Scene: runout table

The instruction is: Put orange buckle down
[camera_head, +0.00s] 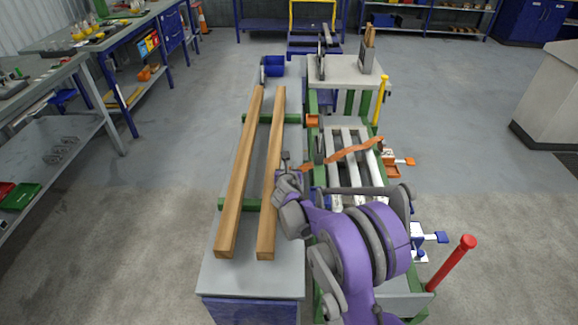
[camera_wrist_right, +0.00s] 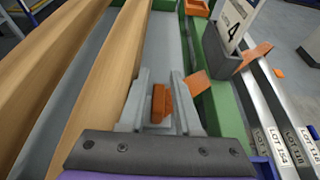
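An orange strap (camera_head: 355,152) runs from beside the gripper rightward over the pale bars to an orange fitting (camera_head: 403,161) at the right edge. In the wrist view a piece of the strap (camera_wrist_right: 196,86) shows right of the fingers; the sign holder hides part of it. My left gripper is in neither view.
Two long wooden beams (camera_head: 240,175) lie on the grey table (camera_head: 230,275). Pale bars (camera_head: 345,165) with lot labels lie in the green frame at right. A number 4 sign (camera_wrist_right: 235,22) stands in a grey holder. A red post (camera_head: 450,262) and a yellow post (camera_head: 380,100) rise at right.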

